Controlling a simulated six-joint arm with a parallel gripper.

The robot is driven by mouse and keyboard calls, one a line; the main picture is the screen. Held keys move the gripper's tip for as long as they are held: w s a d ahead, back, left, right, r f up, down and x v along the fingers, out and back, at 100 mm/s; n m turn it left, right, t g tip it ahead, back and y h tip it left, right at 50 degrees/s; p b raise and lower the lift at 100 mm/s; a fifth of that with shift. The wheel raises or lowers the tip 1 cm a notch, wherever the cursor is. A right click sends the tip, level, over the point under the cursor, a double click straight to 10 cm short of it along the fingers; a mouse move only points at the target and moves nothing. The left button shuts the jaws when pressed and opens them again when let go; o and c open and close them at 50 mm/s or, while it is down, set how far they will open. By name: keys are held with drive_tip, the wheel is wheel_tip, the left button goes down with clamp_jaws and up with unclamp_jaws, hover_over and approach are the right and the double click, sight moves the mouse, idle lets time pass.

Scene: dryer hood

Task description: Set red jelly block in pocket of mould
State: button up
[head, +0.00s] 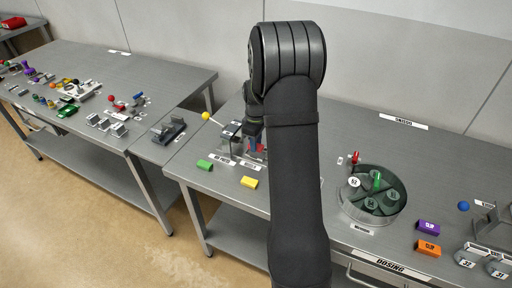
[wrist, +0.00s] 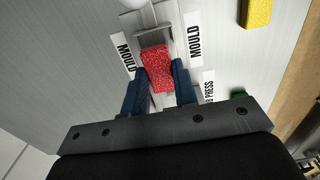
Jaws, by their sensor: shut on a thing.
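The red jelly block (wrist: 157,66) is speckled and sits between the two blue fingers of my gripper (wrist: 159,78) in the wrist view. My gripper is shut on it. The block lies over the grey metal mould (wrist: 152,33), between two white MOULD labels. I cannot tell whether it is above the pocket or partly in it, as the block and fingers hide the pocket. In the head view a small bit of red (head: 258,148) shows below my gripper, beside the metal fixtures; my arm hides much of that spot.
A yellow block (head: 249,182) and a green block (head: 204,165) lie near the table's front edge. A yellow-knobbed lever (head: 206,116) stands left of the fixtures. A round dish (head: 346,207) with numbered pieces stands to the right, with purple (head: 428,228) and orange (head: 428,248) blocks beyond.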

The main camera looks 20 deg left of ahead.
drive_tip(key=shift+f, duration=1.25)
drive_tip(key=shift+f, duration=0.15)
drive_tip(key=o, duration=1)
wheel_tip(320, 180, up, 12)
drive_tip(key=shift+r, duration=0.2)
drive_tip(key=shift+f, duration=0.15)
wheel_tip(320, 180, down, 12)
drive_tip(key=shift+r, duration=1.95)
